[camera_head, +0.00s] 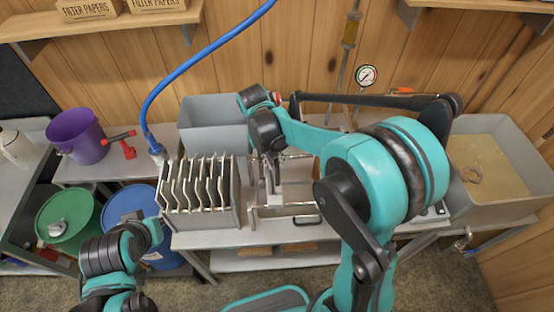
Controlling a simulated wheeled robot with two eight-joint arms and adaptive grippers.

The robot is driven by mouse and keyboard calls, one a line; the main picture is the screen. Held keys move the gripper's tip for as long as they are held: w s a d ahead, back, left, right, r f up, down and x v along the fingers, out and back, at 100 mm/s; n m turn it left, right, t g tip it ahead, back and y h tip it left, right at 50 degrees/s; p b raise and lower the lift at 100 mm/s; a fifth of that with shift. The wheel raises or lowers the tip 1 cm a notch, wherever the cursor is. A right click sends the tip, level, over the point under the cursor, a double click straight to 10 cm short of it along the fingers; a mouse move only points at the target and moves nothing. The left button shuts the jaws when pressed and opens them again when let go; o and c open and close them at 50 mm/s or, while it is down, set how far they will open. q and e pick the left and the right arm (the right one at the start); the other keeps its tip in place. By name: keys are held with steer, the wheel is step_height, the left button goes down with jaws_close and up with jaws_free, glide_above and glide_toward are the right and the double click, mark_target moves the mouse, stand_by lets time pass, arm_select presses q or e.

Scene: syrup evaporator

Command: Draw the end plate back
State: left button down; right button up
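A filter press stands on the grey bench, with a pack of several upright pale plates (200,185) in a grey frame. To its right is a grey metal section with bars and a dark handle (306,219); I cannot clearly tell which part is the end plate. My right gripper (271,182) points down at the left side of this section, just right of the plate pack. Its fingers blend with the metal, so I cannot tell whether they touch or grip it. My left arm (120,255) is low at the left; its gripper does not show clearly.
A purple bucket (77,135) and a red tool (122,143) are at left. A basin (495,165) of yellowish liquid is at right. Green (68,220) and blue (130,205) drums stand below.

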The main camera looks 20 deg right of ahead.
step_height(320, 180, up, 12)
steer(key=a, duration=0.2)
steer(key=shift+w+a, duration=0.15)
steer(key=shift+w, duration=0.1)
steer(key=shift+f, duration=0.1)
stand_by(0.5)
steer(key=s+d+f+n+t+y+b, duration=0.2)
steer(key=s+d+f+t+b, duration=0.2)
steer(key=s+f, duration=0.6)
steer(key=s+t+b, duration=0.2)
steer(key=s+t, duration=0.1)
steer(key=s, duration=0.1)
steer(key=shift+f+n+t, duration=0.35)
steer(key=shift+n+t, duration=0.05)
